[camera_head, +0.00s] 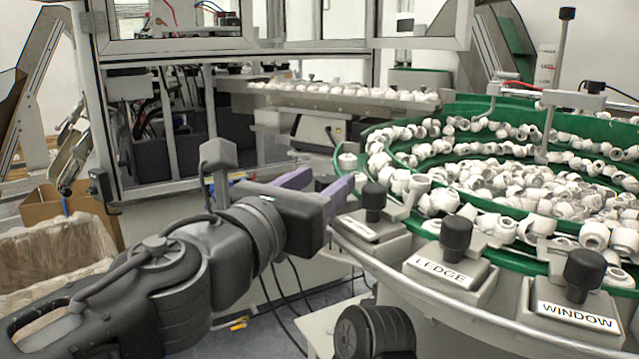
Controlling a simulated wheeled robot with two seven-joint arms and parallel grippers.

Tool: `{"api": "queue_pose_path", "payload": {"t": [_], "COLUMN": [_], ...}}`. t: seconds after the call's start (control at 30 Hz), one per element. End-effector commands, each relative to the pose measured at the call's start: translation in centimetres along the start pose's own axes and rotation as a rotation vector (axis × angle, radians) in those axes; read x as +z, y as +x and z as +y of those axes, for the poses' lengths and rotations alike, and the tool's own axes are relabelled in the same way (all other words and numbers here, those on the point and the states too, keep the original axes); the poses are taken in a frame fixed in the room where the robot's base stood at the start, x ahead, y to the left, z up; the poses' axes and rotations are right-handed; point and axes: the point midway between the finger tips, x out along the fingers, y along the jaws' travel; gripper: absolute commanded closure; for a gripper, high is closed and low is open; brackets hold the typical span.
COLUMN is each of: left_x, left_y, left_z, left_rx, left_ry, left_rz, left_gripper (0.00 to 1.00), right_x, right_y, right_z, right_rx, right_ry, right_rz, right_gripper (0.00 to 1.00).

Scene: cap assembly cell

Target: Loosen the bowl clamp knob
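A black knob (374,196) stands upright on a small block at the left of the bowl's front rim. The label below it is too small to read. Similar black knobs stand on the blocks marked LEDGE (456,235) and WINDOW (584,270). None of the readable labels says clamp. My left gripper (320,179) has two purple fingers, spread apart with nothing seen between them. It is just left of the leftmost knob, apart from it in the picture. My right gripper does not show.
The green feeder bowl (542,268) holds many white caps. A tall rod with a black top (560,75) rises over the bowl. A lined box (55,250) stands at left.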

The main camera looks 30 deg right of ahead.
Motion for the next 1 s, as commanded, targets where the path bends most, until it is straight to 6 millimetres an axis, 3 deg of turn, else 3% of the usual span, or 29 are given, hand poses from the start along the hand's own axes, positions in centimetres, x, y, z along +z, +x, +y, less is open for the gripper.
{"api": "queue_pose_path", "payload": {"t": [0.43, 0.8, 1.0], "left_x": [0.0, 0.2, 0.0], "left_y": [-0.5, -6.1, -7.7], "left_z": [0.1, 0.1, 0.1], "left_rx": [0.0, 0.0, 0.0], "left_ry": [-0.001, 0.0, 0.0], "left_rz": [0.001, -0.001, 0.001], "left_gripper": [0.47, 0.47, 0.47], "right_x": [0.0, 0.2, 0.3], "right_y": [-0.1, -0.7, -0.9], "right_z": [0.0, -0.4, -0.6], "right_rx": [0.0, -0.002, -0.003], "right_ry": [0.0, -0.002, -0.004], "right_rz": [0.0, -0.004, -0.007], "right_gripper": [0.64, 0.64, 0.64]}}
